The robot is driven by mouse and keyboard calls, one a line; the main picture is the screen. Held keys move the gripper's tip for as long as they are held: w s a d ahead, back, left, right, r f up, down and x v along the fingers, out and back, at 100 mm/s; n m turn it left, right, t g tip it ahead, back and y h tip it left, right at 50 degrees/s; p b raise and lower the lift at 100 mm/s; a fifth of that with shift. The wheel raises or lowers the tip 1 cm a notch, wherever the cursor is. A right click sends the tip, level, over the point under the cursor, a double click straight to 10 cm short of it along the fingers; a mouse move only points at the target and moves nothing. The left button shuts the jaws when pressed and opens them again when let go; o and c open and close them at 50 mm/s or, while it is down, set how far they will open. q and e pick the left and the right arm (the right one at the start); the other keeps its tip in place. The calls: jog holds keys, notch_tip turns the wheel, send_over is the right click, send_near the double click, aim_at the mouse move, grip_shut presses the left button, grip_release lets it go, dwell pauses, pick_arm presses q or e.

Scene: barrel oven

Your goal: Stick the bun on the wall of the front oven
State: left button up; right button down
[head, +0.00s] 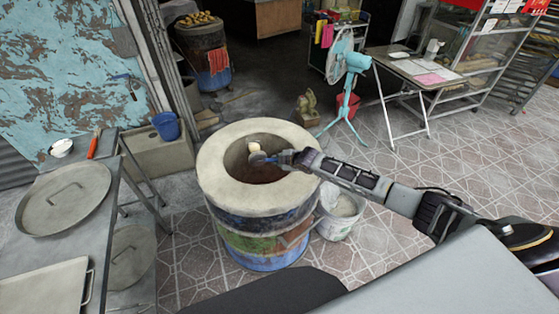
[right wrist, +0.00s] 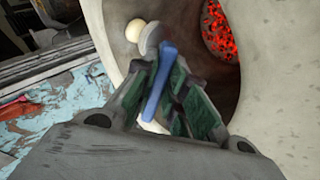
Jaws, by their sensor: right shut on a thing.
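The front oven (head: 222,183) is a painted barrel with a thick pale rim and a round mouth. My right gripper (head: 284,158) is over the mouth, shut on a blue-handled tool (right wrist: 160,80). In the right wrist view the tool's rounded grey head (right wrist: 150,42) points at the oven's inner wall. The pale round bun (head: 254,147) is at the tool's head near the far inner wall; it also shows in the right wrist view (right wrist: 134,30). I cannot tell whether the bun touches the wall. My left gripper is not in view.
Glowing red coals (right wrist: 220,32) show deep in the oven. A white bucket (head: 338,212) stands close at the oven's right. A metal table (head: 128,195) with a round lid (head: 65,196) and a tray (head: 42,285) is at left. A turquoise fan (head: 345,65) stands behind.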

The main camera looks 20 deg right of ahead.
jog(key=shift+r, duration=0.15)
notch_tip(320, 180, up, 3)
jog(key=p, duration=0.3)
jog(key=shift+s, duration=0.1)
notch_tip(320, 180, up, 17)
jog(key=s+p, duration=0.1)
jog(key=shift+s+p, duration=0.35)
dwell(1.0)
dwell(0.8)
